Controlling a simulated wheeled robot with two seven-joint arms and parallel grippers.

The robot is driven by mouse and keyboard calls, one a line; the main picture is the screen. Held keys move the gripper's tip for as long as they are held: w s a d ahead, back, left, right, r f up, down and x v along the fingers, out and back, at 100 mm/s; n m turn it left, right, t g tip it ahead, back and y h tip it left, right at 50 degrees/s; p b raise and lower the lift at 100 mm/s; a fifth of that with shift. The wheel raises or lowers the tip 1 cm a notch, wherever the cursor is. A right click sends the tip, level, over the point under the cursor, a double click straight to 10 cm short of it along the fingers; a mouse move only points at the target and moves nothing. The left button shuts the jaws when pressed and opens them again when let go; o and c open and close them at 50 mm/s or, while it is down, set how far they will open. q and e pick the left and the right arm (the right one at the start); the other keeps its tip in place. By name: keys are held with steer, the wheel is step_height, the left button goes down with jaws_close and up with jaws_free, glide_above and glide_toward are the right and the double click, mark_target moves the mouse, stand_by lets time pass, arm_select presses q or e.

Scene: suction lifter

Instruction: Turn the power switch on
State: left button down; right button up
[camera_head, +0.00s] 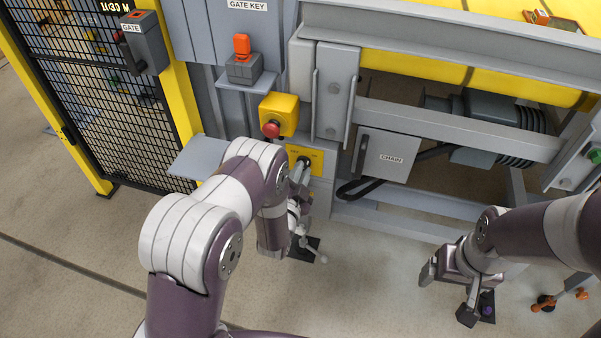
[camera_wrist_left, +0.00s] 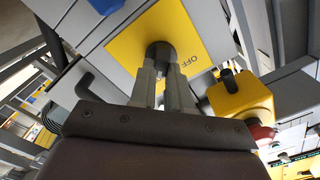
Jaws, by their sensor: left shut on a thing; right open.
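The power switch is a dark rotary knob (camera_wrist_left: 160,51) on a yellow plate (camera_wrist_left: 190,38) marked OFF, set in the grey machine front. In the head view the yellow plate (camera_head: 316,157) shows just beyond my left wrist. My left gripper (camera_wrist_left: 165,75) is shut on the knob, with one finger on each side of it; it also shows in the head view (camera_head: 301,170). The fingers hide part of the knob, and I cannot tell its exact pointer direction. My right gripper (camera_head: 449,294) is open and empty above the floor at the lower right.
A yellow box with a red button (camera_head: 271,129) sits just above the switch; it is close beside my left gripper in the wrist view. A grey shelf (camera_head: 197,158) juts out at left. A CHAIN box (camera_head: 390,156) is to the right. Open floor lies in front.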

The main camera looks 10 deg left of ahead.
arm_select(q)
steer(key=c, duration=1.1)
jaws_free()
steer(key=shift+s, duration=0.1)
steer(key=s, duration=0.4)
steer(key=s+p, duration=0.1)
steer(key=s, duration=0.3)
steer(key=s+p, duration=0.1)
steer(key=s, duration=0.3)
steer(key=shift+s+a, duration=0.25)
steer(key=shift+s, duration=0.05)
